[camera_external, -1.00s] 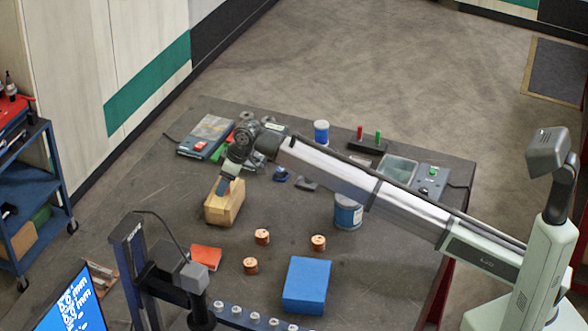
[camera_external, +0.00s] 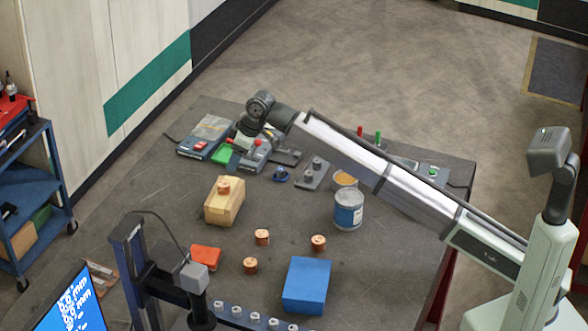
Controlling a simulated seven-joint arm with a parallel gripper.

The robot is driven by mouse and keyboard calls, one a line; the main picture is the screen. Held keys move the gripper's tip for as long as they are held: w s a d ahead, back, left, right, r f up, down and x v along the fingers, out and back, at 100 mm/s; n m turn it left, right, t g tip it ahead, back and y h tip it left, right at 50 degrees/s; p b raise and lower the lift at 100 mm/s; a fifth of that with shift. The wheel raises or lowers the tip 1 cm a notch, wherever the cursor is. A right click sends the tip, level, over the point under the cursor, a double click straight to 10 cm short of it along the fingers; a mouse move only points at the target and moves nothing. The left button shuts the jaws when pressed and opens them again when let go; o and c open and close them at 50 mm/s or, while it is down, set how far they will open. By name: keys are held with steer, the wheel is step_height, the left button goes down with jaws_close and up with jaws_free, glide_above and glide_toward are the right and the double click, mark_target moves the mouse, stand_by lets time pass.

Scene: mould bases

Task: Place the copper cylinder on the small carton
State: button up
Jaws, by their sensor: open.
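A copper cylinder (camera_external: 223,188) stands upright on top of the small tan carton (camera_external: 226,208), at the left of the table. Three more copper cylinders stand on the table: one (camera_external: 262,237) and another (camera_external: 250,265) near the middle, and one (camera_external: 318,242) farther right. My gripper (camera_external: 243,143) is above and behind the carton, apart from it and from the cylinder on it. It is open and looks empty; its fingertips are small and partly hidden against the things behind.
A blue box (camera_external: 306,285) sits at the front, with a red block (camera_external: 206,257) to its left. A paint can (camera_external: 348,210) stands right of the middle under my arm. Control boxes (camera_external: 206,137) and small tools line the back. Bare table surrounds the carton.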

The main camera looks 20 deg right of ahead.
steer(key=shift+v, duration=0.75)
